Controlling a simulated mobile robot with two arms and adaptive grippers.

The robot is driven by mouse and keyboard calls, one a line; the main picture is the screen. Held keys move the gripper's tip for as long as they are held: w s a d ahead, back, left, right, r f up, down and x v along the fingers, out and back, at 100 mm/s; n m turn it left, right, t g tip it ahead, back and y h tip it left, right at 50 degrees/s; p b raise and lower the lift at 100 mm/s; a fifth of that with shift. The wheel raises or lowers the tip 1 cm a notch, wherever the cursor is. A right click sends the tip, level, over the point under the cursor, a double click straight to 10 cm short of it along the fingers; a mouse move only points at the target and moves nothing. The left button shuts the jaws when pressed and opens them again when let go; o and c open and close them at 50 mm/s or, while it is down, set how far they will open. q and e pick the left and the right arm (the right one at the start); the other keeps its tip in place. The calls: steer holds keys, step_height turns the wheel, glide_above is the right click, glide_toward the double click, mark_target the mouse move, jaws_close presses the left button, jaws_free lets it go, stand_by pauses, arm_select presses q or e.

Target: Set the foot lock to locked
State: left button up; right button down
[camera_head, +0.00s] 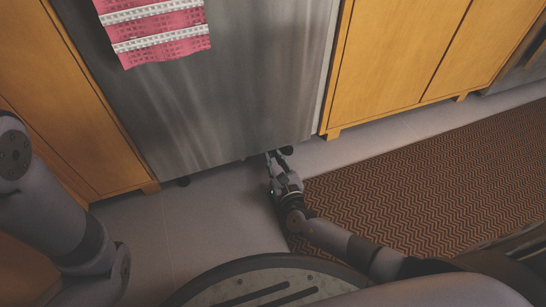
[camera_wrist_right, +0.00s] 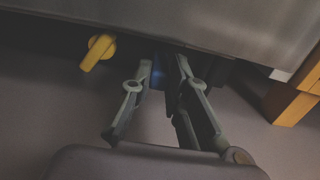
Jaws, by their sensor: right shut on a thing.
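A steel-fronted appliance (camera_head: 225,90) stands between the wooden cabinets. My right gripper (camera_head: 271,160) reaches in low at its bottom edge, near the right corner. In the right wrist view, a yellow lever with a round hub (camera_wrist_right: 98,50), which looks like the foot lock, sits under the appliance, left of my fingers and apart from them. My right gripper (camera_wrist_right: 165,65) is shut on a dark, bluish part (camera_wrist_right: 161,76) between its fingers; what this is I cannot tell. My left arm shows at the left of the head view, its gripper out of view.
A brown patterned mat (camera_head: 420,185) lies right of my right arm. A red-and-white towel (camera_head: 155,30) hangs on the appliance front. A cabinet foot (camera_wrist_right: 296,105) is close on the right. Grey floor (camera_head: 215,215) is clear in front of the appliance.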

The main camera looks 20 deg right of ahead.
steer(key=c, duration=1.7)
jaws_free()
steer(key=shift+a, duration=0.35)
steer(key=shift+o, duration=0.9)
steer(key=shift+d, duration=0.1)
steer(key=s, duration=0.7)
steer(key=shift+s+d, duration=0.15)
steer(key=shift+s, duration=0.1)
